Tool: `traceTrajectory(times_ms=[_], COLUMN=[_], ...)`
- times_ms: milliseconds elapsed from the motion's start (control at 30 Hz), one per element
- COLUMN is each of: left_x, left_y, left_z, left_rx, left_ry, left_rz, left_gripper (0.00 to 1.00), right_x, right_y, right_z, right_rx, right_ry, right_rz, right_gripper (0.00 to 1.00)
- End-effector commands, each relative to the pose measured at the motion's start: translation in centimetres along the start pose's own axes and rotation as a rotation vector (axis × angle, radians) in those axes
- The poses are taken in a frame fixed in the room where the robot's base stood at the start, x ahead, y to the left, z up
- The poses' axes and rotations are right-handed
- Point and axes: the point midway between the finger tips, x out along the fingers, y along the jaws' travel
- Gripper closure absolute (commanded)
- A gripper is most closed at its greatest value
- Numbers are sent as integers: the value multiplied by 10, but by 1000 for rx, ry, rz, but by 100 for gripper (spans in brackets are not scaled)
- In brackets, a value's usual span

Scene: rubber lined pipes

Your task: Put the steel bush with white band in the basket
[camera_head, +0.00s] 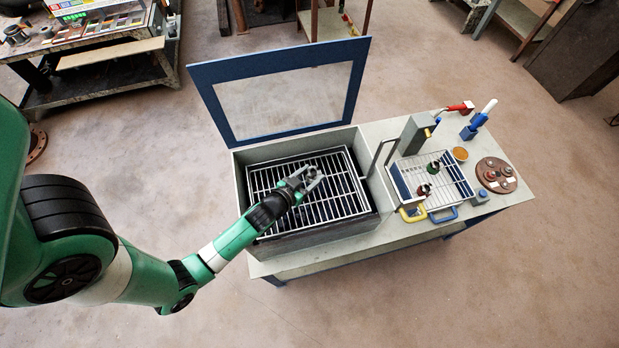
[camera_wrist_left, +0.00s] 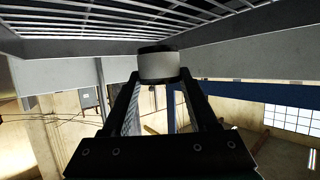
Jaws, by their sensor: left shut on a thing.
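My left gripper (camera_head: 310,178) is over the wire basket (camera_head: 335,207) that sits in the grey open-topped tank. In the left wrist view my left gripper (camera_wrist_left: 158,85) is shut on a short grey cylinder, the steel bush (camera_wrist_left: 158,67), with a dark upper edge. I cannot make out its white band clearly. Basket wires (camera_wrist_left: 90,20) show at the top of the left wrist view, close to the bush. I cannot tell whether the bush touches them. My right gripper is not in view.
The blue-framed lid (camera_head: 215,103) stands open behind the tank (camera_head: 290,248). To the right are a smaller wire rack (camera_head: 455,190) with dark green and red-brown parts, yellow and blue handles (camera_head: 443,215), a grey post (camera_head: 413,135) and a round brown tray (camera_head: 510,187) of small parts.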

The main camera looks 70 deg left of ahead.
Motion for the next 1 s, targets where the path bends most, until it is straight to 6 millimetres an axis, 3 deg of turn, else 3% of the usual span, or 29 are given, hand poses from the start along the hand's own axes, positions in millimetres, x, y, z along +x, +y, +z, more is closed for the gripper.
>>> traceTrajectory(times_ms=[100, 267, 633, 667, 800, 1000], left_x=[6, 18, 20, 19, 19, 19], left_y=[-8, -8, -7, -7, -7, -7], left_z=[6, 34, 38, 38, 37, 37], left_rx=[-3, -1, -1, 0, -1, -1], left_ry=[1, 3, 3, 1, 0, 1], left_rz=[-6, -2, -2, -2, -2, -3], left_gripper=[100, 100, 100, 37, 12, 11], right_x=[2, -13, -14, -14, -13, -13], right_y=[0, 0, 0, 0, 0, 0], right_z=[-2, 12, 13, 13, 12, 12], right_rx=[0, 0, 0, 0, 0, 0], right_ry=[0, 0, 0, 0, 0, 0], right_rz=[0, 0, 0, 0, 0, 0], right_gripper=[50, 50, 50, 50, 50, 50])
